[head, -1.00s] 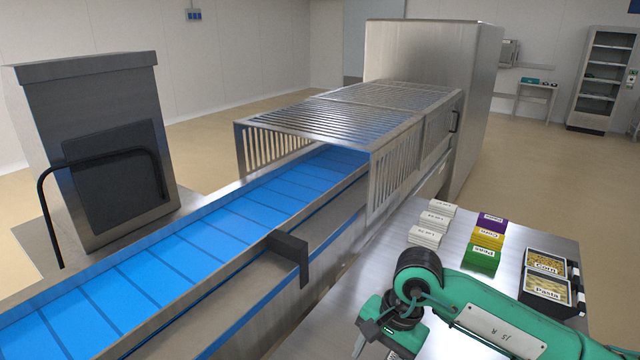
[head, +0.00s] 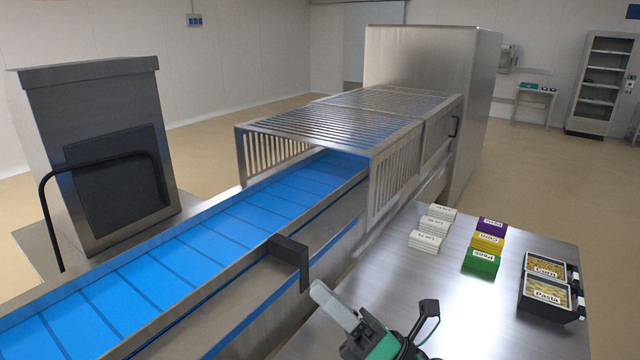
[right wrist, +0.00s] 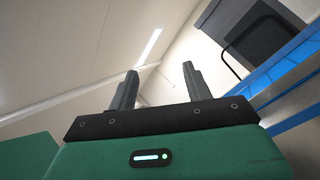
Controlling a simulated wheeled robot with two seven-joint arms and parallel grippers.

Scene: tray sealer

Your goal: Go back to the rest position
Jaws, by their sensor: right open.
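My right gripper (head: 338,307) shows at the bottom middle of the head view, over the near left edge of the steel table (head: 440,290). One pale finger points up and left toward the conveyor. In the right wrist view its two dark fingers (right wrist: 159,72) stand apart with nothing between them, so it is open and empty. My left gripper is in neither view.
The blue conveyor belt (head: 190,260) runs left of the table into a barred guard (head: 345,120). A black bracket (head: 290,255) juts from its side rail. White (head: 425,242) and coloured stacks (head: 481,261) and trays labelled Corn and Pasta (head: 546,291) stand on the table.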

